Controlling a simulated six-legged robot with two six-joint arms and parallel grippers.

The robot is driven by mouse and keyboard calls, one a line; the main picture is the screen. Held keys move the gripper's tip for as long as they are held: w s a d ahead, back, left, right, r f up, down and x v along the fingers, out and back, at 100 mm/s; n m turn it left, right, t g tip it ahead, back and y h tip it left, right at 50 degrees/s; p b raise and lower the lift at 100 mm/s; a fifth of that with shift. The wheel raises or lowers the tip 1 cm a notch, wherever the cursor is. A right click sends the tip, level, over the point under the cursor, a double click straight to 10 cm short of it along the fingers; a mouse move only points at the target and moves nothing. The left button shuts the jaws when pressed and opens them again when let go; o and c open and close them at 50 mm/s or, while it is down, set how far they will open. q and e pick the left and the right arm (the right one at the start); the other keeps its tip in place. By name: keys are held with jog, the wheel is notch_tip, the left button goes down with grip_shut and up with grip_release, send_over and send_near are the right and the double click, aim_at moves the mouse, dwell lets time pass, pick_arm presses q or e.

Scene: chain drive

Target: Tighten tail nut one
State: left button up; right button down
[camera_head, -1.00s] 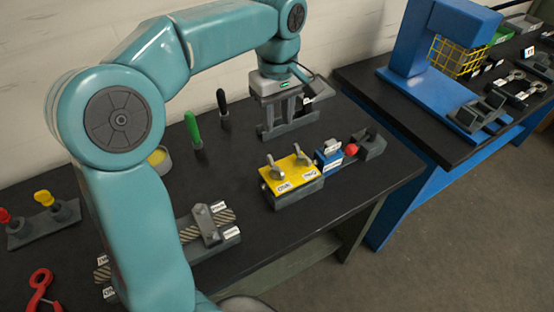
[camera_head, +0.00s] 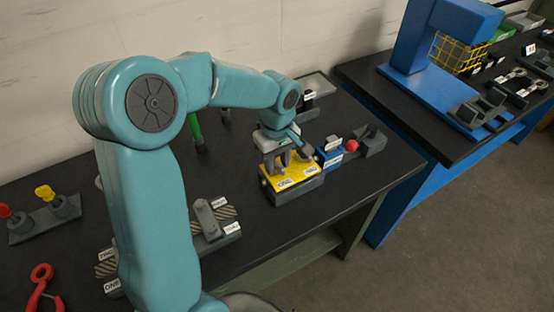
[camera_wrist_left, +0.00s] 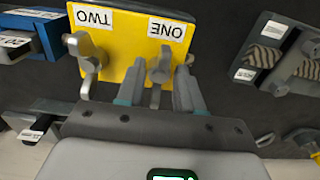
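A yellow-topped block (camera_head: 318,182) with labels ONE and TWO sits on the bench; its yellow plate shows in the left wrist view (camera_wrist_left: 122,50). Two grey wing-shaped nuts stand on it: tail nut one (camera_wrist_left: 160,68) by label ONE, and the other nut (camera_wrist_left: 84,55) by label TWO. My left gripper (camera_head: 284,158) points down over the block. In the left wrist view its fingers (camera_wrist_left: 158,78) stand on either side of tail nut one, with gaps visible, so it is open around the nut. In the head view the gripper partly hides both nuts. My right gripper is not in view.
A blue block (camera_head: 328,157) and a red ball (camera_head: 351,145) stand close right of the yellow block. A grey clamp holding chain (camera_head: 212,222) lies nearer. Red and yellow knobs (camera_head: 44,193) and a red tool (camera_head: 41,287) are left. A blue press (camera_head: 420,70) stands on the other bench.

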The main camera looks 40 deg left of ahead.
pick_arm(q)
jog(key=shift+d, duration=0.1)
grip_shut()
jog(key=shift+m, duration=0.3)
